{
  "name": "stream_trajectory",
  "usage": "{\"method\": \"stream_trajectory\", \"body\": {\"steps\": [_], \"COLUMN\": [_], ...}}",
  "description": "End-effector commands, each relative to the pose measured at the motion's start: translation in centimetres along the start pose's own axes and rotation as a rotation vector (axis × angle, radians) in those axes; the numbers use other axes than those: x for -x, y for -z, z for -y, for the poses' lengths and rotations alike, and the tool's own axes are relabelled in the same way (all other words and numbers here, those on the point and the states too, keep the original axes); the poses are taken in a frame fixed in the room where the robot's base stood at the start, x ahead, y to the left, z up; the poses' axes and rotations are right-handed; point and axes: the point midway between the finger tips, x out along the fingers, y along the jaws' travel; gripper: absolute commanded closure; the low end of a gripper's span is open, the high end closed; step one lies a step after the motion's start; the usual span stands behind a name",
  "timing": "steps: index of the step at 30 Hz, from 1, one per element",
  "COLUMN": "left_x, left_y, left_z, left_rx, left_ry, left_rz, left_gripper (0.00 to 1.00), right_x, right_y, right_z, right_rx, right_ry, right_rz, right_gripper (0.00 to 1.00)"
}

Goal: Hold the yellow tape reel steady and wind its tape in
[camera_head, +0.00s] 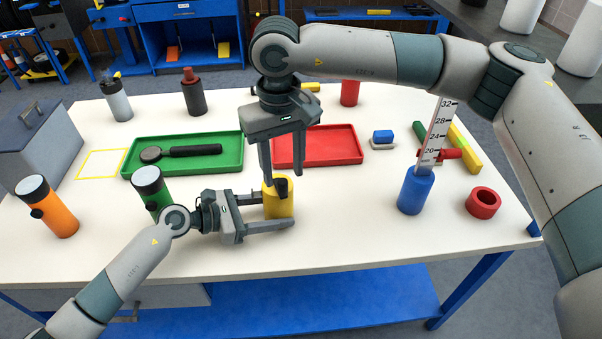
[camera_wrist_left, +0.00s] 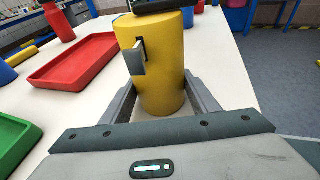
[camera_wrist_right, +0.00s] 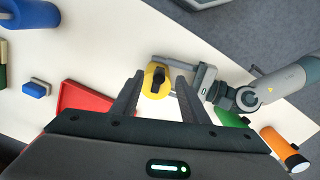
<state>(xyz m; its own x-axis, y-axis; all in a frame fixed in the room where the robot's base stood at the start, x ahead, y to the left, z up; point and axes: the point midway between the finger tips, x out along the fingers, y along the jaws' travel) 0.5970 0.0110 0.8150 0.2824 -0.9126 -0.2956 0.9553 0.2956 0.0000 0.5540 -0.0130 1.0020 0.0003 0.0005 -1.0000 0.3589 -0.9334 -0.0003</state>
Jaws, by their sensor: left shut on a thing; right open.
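The yellow tape reel (camera_head: 278,205) is an upright yellow cylinder on the white table, with a black crank or knob (camera_head: 281,186) on top. My left gripper (camera_head: 275,211) is shut on the reel's body from the side, a finger on each side in the left wrist view (camera_wrist_left: 163,95). In that view a grey tab (camera_wrist_left: 134,58), perhaps the tape end, sticks out of a slot in the reel (camera_wrist_left: 170,75). My right gripper (camera_head: 284,178) points down, open, above the black top. The right wrist view shows the reel (camera_wrist_right: 157,83) between its fingers, seen from above.
Close behind the reel are a green tray (camera_head: 133,168) with a black tool and an empty red tray (camera_head: 352,160). A green flashlight (camera_head: 150,187) stands near my left gripper. At right stand a blue cylinder (camera_head: 414,192) with a ruler and a red ring (camera_head: 483,203). The table's front middle is clear.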

Motion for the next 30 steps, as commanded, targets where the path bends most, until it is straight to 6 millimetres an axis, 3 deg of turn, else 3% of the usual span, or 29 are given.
{"method": "stream_trajectory", "body": {"steps": [3,4,6,7,20,30], "left_x": [0.0,0.0,0.0,0.0,0.6,4.8], "left_y": [0.1,0.1,0.1,0.1,0.1,0.1], "left_z": [0.0,0.0,0.0,0.0,0.0,-0.1], "left_rx": [0.0,0.0,0.0,0.0,0.0,-0.001], "left_ry": [0.0,0.0,0.0,0.0,-0.001,-0.001], "left_rz": [-0.001,-0.001,-0.001,-0.001,-0.002,-0.003], "left_gripper": [0.63,0.43,0.26,0.23,0.23,0.23], "right_x": [0.0,0.0,0.0,0.0,-0.1,-0.1], "right_y": [0.0,0.0,0.0,0.0,0.0,0.0], "right_z": [0.0,0.0,0.0,0.0,0.0,0.0], "right_rx": [0.0,0.0,0.0,0.0,0.0,0.0], "right_ry": [0.0,0.0,0.0,0.0,0.0,0.0], "right_rz": [0.0,0.0,0.0,0.0,0.001,0.001], "right_gripper": [0.59,0.59,0.59,0.59,0.59,0.59]}}
